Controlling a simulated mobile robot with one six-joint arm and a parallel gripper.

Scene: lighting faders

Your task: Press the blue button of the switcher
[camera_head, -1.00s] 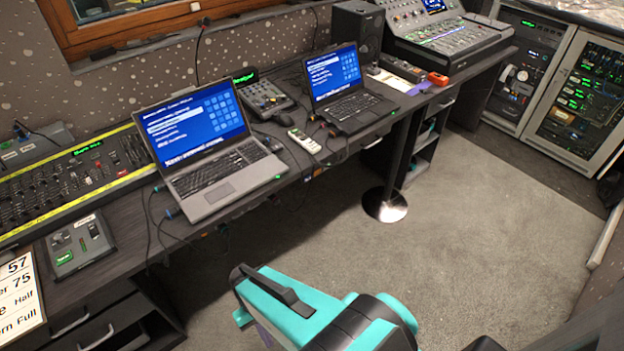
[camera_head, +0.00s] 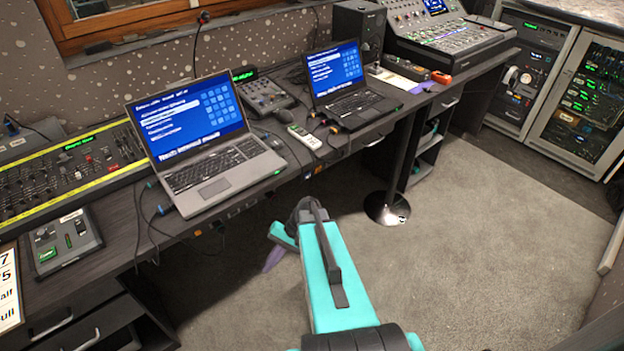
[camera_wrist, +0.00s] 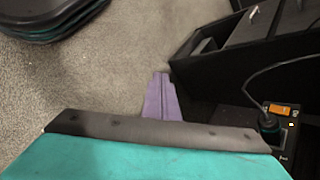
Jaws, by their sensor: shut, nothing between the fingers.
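A small grey control box (camera_head: 65,241) with a green lit button and small levers sits on the desk at the far left in the head view. I cannot tell whether it is the switcher, and no blue button is clear on it. My gripper (camera_head: 272,260) has purple fingers and hangs over the floor in front of the desk, to the right of that box and apart from everything. In the wrist view the purple fingers (camera_wrist: 162,95) are together and empty, with carpet and a dark cabinet behind them.
A large laptop (camera_head: 200,165) and a smaller laptop (camera_head: 352,100) stand on the desk. A yellow-edged fader console (camera_head: 70,170) lies left, behind the grey box. A pole with a round base (camera_head: 387,208) stands on the floor. Carpet (camera_head: 490,240) is free at right.

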